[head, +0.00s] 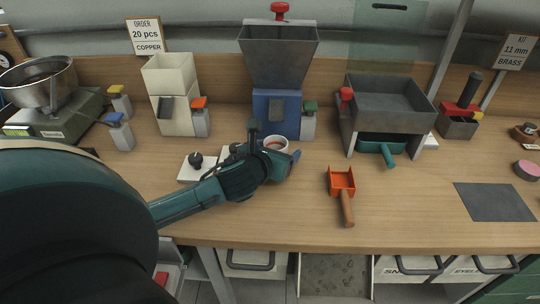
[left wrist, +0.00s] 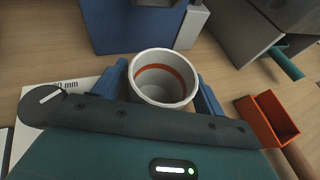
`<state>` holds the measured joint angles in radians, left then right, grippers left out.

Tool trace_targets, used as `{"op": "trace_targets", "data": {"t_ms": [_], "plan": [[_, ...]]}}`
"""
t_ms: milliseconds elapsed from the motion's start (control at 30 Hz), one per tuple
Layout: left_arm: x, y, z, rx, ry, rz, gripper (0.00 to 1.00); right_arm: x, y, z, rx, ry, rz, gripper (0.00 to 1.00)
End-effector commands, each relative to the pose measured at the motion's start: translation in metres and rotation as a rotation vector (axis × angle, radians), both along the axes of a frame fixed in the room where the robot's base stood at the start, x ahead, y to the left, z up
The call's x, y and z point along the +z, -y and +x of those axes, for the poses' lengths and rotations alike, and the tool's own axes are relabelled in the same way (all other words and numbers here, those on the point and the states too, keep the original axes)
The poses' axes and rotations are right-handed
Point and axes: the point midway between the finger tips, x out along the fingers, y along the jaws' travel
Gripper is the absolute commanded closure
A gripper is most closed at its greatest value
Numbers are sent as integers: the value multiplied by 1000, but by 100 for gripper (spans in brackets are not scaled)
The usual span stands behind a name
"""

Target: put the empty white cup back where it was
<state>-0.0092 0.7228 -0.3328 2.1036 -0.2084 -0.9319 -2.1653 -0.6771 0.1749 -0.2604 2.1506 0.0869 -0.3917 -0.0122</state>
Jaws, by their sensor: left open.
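The white cup (head: 276,143) stands upright in front of the blue-based hopper machine. In the left wrist view the cup (left wrist: 164,92) shows a red-orange band inside and looks empty. My left gripper (head: 275,146) is low over the bench at the cup. Its blue fingers are open, one on each side of the cup, as the left wrist view shows (left wrist: 162,92). Whether either finger touches the cup I cannot tell. The gripper body hides the cup's lower part. My right gripper is not in view.
The hopper machine's blue base (head: 275,113) is close behind the cup. White plates (head: 193,174) lie left of my gripper. An orange scoop (head: 341,181) lies to the right, below a grey bin (head: 390,98). A dark mat (head: 494,201) is far right.

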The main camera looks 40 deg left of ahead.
Motion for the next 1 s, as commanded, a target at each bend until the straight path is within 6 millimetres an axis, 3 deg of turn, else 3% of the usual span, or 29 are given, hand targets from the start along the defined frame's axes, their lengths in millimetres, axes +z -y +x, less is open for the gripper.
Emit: {"op": "trace_targets", "data": {"t_ms": [500, 700, 1000], "plan": [[37, 14, -91, -1, -2, 2, 29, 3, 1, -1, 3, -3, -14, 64], [44, 16, -105, 1, -1, 1, 29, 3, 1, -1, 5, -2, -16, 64], [45, 16, -106, 1, 0, 0, 29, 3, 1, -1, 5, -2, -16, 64]]}}
